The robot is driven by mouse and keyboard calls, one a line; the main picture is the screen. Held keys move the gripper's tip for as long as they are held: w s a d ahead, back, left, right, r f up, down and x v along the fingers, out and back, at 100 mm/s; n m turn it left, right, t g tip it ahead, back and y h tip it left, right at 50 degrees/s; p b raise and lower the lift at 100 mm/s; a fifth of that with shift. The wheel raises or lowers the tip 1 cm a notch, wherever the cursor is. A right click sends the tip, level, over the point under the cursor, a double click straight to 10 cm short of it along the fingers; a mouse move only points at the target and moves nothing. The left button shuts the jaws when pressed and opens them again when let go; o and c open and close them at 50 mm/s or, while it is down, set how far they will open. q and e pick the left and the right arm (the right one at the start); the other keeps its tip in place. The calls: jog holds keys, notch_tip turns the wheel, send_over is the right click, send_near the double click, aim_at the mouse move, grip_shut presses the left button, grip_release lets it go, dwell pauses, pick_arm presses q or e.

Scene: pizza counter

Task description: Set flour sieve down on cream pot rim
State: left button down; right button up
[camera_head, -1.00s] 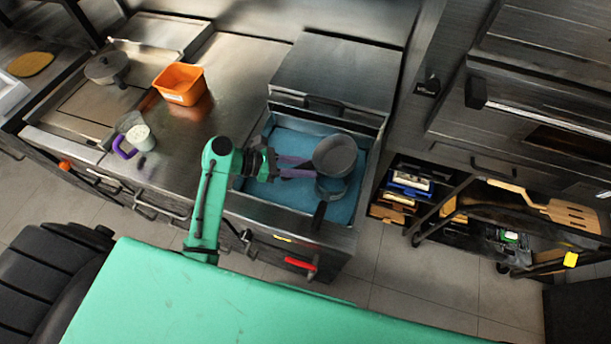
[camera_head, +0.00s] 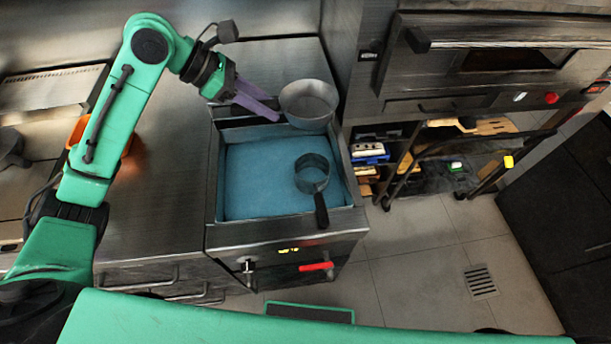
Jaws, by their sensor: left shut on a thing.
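My left gripper (camera_head: 262,104) reaches in from the upper left, its purple fingers shut at the left side of a grey round bowl-shaped thing (camera_head: 309,104), seemingly the flour sieve. I hold it above the back right corner of the blue-floored basin (camera_head: 262,190). A smaller dark round vessel (camera_head: 312,173) with a black handle pointing to the front stands in the basin; its inside looks blue. I cannot tell for sure whether it is the cream pot. The held thing is apart from it in the picture, further back. My right gripper is not in view.
The steel counter (camera_head: 160,215) lies left of the basin, with an orange tub (camera_head: 78,132) partly hidden behind my left arm. An oven (camera_head: 500,60) stands at the upper right, above a rack with several small items. The floor (camera_head: 420,260) at the right is clear.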

pick_arm(q)
jog(key=shift+f, duration=0.55)
notch_tip(320, 180, down, 19)
jog(key=d+p, duration=0.1)
jog(key=shift+w+d, duration=0.3)
jog(key=shift+w, duration=0.1)
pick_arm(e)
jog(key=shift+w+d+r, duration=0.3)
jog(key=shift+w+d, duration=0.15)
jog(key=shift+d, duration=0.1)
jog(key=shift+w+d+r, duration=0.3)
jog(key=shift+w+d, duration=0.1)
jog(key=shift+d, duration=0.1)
pick_arm(q)
jog(key=shift+p, duration=0.35)
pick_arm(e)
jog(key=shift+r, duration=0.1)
pick_arm(q)
jog(key=c, duration=0.7)
grip_release()
jog(key=shift+o, duration=0.5)
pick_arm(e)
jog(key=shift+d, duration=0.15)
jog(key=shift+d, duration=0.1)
